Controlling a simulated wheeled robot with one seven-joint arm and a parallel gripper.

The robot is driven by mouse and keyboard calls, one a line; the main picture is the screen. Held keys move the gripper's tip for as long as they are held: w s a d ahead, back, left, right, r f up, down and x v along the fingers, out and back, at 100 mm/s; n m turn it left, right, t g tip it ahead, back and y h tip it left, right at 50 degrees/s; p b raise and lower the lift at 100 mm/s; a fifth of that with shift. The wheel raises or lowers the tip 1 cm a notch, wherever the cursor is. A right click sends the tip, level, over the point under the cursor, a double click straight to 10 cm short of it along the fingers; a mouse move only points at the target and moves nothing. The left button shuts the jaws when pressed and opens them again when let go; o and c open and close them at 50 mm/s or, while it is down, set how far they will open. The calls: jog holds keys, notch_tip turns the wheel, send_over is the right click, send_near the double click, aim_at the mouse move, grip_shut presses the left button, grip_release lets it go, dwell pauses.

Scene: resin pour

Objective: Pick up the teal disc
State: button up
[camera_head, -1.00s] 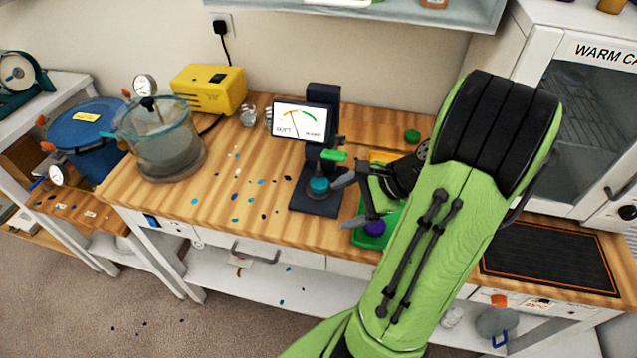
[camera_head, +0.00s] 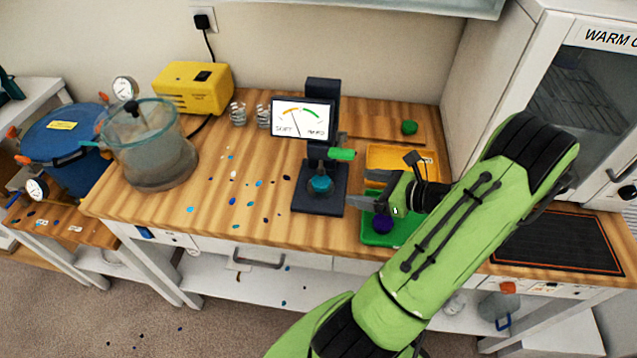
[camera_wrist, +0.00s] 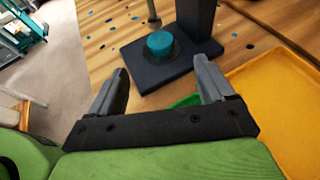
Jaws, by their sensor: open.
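The teal disc (camera_head: 320,184) sits on the base of the dark hardness tester (camera_head: 318,199), under its column and gauge. In the wrist view the teal disc (camera_wrist: 160,43) lies ahead of my gripper (camera_wrist: 162,88), roughly midway between the two grey fingers and beyond their tips. My gripper is open and empty. In the head view my gripper (camera_head: 364,203) is to the right of the tester, above the green tray; one finger points left toward the disc and the other is hard to make out.
A green tray (camera_head: 372,238) with a purple disc (camera_head: 382,224) and a yellow tray (camera_head: 392,158) are right of the tester. A green disc (camera_head: 409,127) lies behind. A clear pot (camera_head: 150,150) stands left. Paint spots mark the wood between.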

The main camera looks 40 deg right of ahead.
aim_at(323, 181)
jog(key=b+x, duration=0.2)
jog(key=x, duration=0.9)
jog(key=shift+w+f, duration=0.2)
jog(key=shift+f, duration=0.05)
jog(key=shift+s, duration=0.1)
jog(key=c, duration=1.2)
jog(key=shift+r, duration=0.2)
